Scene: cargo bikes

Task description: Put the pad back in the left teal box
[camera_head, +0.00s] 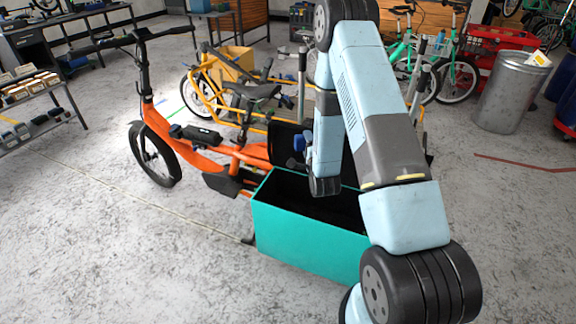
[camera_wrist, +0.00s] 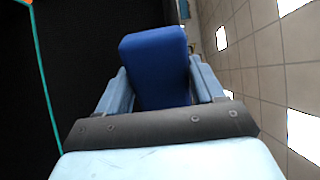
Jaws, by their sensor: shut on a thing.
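A teal box (camera_head: 300,240) with a black inside sits on the orange cargo bike (camera_head: 215,160), open at the top. My arm hides its right part. My gripper (camera_wrist: 158,75) is shut on a blue pad (camera_wrist: 157,62), held between its two light-blue fingers. In the head view the pad (camera_head: 299,142) shows small and partly hidden, beside my arm over the box's far side. A black panel (camera_head: 284,136), likely the raised lid, stands behind it. In the wrist view a black surface with a teal edge (camera_wrist: 42,85) lies left of the pad.
A yellow cargo bike (camera_head: 200,90) stands behind the orange one. A metal bin (camera_head: 510,92) and red crates (camera_head: 490,45) are at the back right. A shelf with small boxes (camera_head: 30,88) is at the left. The floor in front is clear.

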